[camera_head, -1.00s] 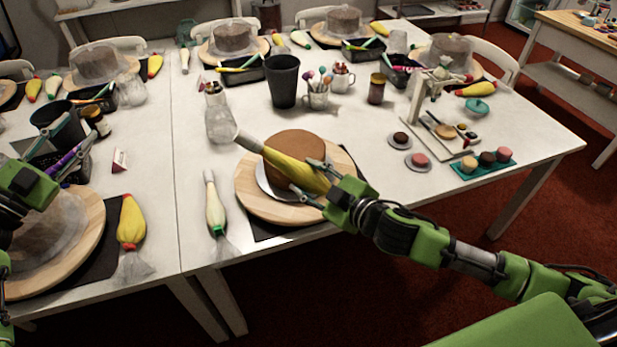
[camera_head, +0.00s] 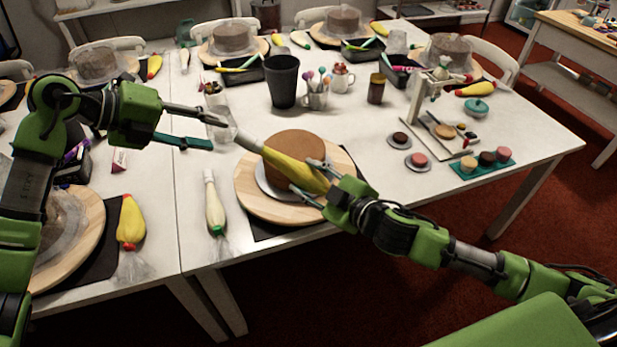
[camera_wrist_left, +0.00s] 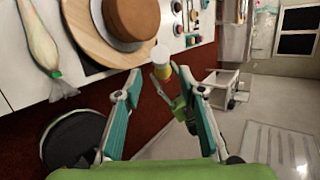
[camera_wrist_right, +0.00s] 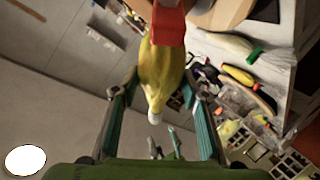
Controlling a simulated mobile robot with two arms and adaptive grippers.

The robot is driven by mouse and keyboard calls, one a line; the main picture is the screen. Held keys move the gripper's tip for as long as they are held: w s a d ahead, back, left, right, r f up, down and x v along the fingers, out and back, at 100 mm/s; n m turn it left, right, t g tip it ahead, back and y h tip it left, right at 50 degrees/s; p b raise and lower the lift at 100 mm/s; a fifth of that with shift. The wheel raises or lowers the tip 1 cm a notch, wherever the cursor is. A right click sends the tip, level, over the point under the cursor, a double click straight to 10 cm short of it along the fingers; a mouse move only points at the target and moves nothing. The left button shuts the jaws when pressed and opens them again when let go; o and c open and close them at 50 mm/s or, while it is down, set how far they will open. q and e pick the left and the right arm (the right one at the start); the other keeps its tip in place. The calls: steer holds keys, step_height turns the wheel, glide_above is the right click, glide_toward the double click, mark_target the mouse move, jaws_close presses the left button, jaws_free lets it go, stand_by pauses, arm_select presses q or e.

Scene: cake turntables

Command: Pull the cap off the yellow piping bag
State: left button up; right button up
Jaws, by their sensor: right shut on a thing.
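The yellow piping bag (camera_head: 297,170) is held slanting above the turntable with the brown cake. Its pale grey-white end (camera_head: 249,142) points up and left. A white end on yellow also shows in the left wrist view (camera_wrist_left: 160,56), beyond the fingers. My right gripper (camera_head: 305,182) is shut on the bag's body. The right wrist view shows the bag (camera_wrist_right: 160,75) between its fingers, with a red part (camera_wrist_right: 168,25) at the top and a white end at the bottom. My left gripper (camera_head: 219,132) is open and empty, just left of the pale end.
The brown cake (camera_head: 293,145) sits on a wooden turntable (camera_head: 255,205) under the bag. A pale piping bag (camera_head: 215,208) lies to its left. The table's front edge is near.

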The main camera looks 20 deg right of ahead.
mark_target(235, 138)
arm_select(q)
steer(key=x, duration=0.8)
steer(key=c, duration=1)
arm_select(e)
steer(key=shift+o, duration=0.6)
arm_select(q)
steer(key=a+r, duration=0.1)
steer(key=w+a+r, duration=0.2)
steer(key=a, duration=0.1)
steer(key=shift+w+a+r, duration=0.1)
steer(key=shift+r, duration=0.05)
